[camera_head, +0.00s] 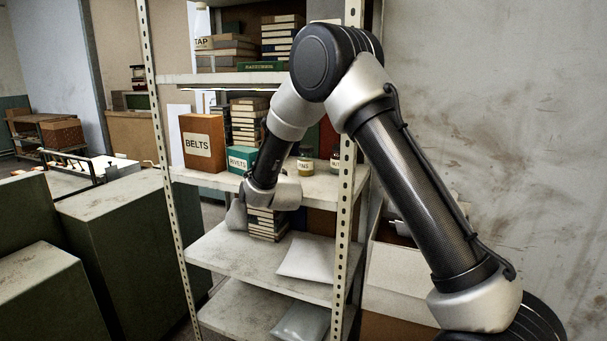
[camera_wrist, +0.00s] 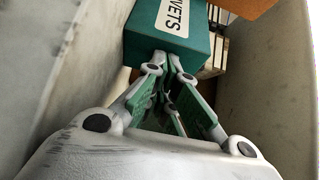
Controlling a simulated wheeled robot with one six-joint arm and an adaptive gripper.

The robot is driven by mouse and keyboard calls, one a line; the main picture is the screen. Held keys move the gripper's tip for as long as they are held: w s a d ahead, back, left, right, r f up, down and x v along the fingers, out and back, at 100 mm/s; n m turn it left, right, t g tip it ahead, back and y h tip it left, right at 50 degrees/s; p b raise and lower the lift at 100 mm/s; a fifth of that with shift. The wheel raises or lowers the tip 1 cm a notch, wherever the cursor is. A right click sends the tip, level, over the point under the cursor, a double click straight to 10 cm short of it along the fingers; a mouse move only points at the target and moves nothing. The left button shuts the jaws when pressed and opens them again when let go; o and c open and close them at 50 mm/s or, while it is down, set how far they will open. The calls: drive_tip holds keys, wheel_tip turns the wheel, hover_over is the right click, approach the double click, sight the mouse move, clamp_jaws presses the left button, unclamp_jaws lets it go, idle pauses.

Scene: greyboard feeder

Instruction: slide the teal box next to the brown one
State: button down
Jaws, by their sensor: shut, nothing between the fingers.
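The teal box (camera_head: 241,159), labelled RIVETS, stands upright on the middle shelf. The brown box (camera_head: 203,143), labelled BELTS, is taller and stands just left of it; I cannot tell whether they touch. In the wrist view the teal box (camera_wrist: 170,28) fills the top centre, and an orange-brown surface, likely the brown box (camera_wrist: 245,7), shows at the top right. My gripper (camera_wrist: 167,64) is shut and empty, its fingertips at the lower edge of the teal box; contact is unclear. In the head view my wrist hides the fingers and covers the teal box's right side.
The shelf board (camera_head: 208,179) has a bare front strip. Stacked books (camera_head: 249,120) stand behind the boxes. Small jars (camera_head: 305,162) stand to the right, beyond my arm. A perforated upright post (camera_head: 347,150) rises at the rack's right front. More books (camera_head: 267,225) lie on the shelf below.

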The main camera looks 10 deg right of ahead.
drive_tip(key=s+d, duration=0.1)
drive_tip(key=s, duration=1.1)
drive_tip(key=shift+d, duration=0.35)
